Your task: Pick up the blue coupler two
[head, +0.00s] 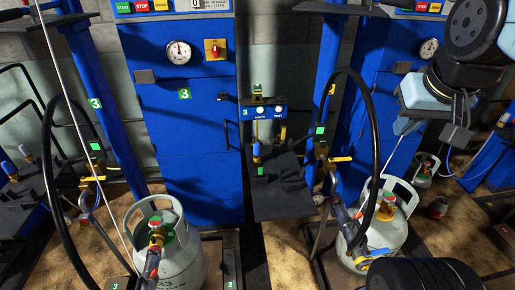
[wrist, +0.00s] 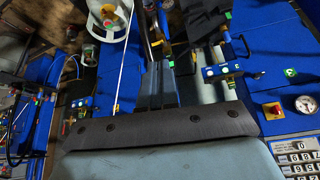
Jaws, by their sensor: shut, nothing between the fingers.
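A blue-bodied coupler (head: 256,152) stands upright on the dark shelf (head: 283,195) of the middle station; I cannot read a "two" on it. In the wrist view, a blue coupler (wrist: 227,40) shows at upper right. My gripper (head: 455,137) hangs at upper right in the head view, well right of the middle coupler and touching nothing. It is shut and empty. Its dark bolted pad (wrist: 160,125) crosses the wrist view and hides what lies below.
Grey gas cylinders stand on the scales at left (head: 185,265) and right (head: 390,235), with hoses attached. A black hose (head: 375,130) loops between the middle shelf and my gripper. Blue cabinets (head: 185,130) and posts stand behind.

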